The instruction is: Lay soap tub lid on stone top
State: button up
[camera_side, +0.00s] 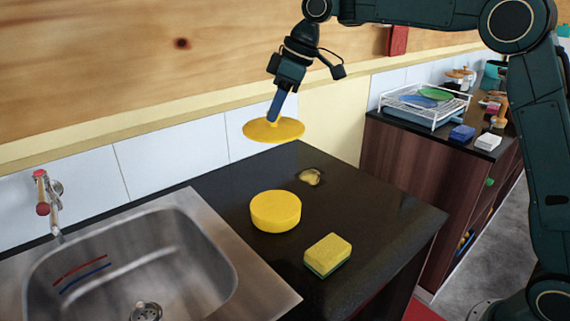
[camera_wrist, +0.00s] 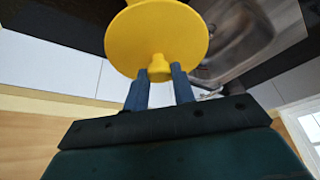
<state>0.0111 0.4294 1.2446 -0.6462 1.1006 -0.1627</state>
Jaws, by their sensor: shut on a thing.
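The yellow soap tub lid (camera_side: 274,131) is a round disc with a small knob. My gripper (camera_side: 277,107) is shut on the lid's knob and holds it nearly level in the air, above the back of the dark stone top (camera_side: 373,208). In the wrist view the lid (camera_wrist: 157,35) fills the upper middle, with its knob between my two blue fingertips (camera_wrist: 161,74). The round yellow soap tub (camera_side: 275,211) stands on the stone top, right of the sink and below the lid. The inside of the tub cannot be made out.
A yellow and green sponge (camera_side: 328,254) lies in front of the tub. A small yellowish object (camera_side: 310,177) lies behind it. The steel sink (camera_side: 200,222) is at left, with a tap (camera_side: 48,200). The stone top is clear toward the right. A white dish rack (camera_side: 425,104) stands on the far counter.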

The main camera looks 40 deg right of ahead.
aim_at(250, 122)
jog(key=w+f+m, duration=0.1)
jog(key=w+f, duration=0.1)
jog(key=w, duration=0.1)
jog(key=w+f+m, duration=0.1)
jog(key=w+f, duration=0.1)
jog(key=w, duration=0.1)
jog(key=w+f+m+h, duration=0.1)
jog(key=w+f+m, duration=0.1)
jog(key=w, duration=0.1)
jog(key=shift+w+a+f+t, duration=0.2)
jog(key=shift+a+t, duration=0.15)
jog(key=shift+t, duration=0.05)
jog(key=w+f+m+h, duration=0.2)
jog(key=w+f+m, duration=0.3)
jog(key=w+f, duration=0.2)
notch_tip(250, 122, down, 2)
jog(key=shift+w+a+f+t, duration=0.2)
jog(key=shift+a+t, duration=0.1)
jog(key=shift+a, duration=0.1)
jog(key=shift+f, duration=3.95)
jog(key=shift+f, duration=0.15)
jog(key=o, duration=1)
jog(key=shift+c, duration=0.2)
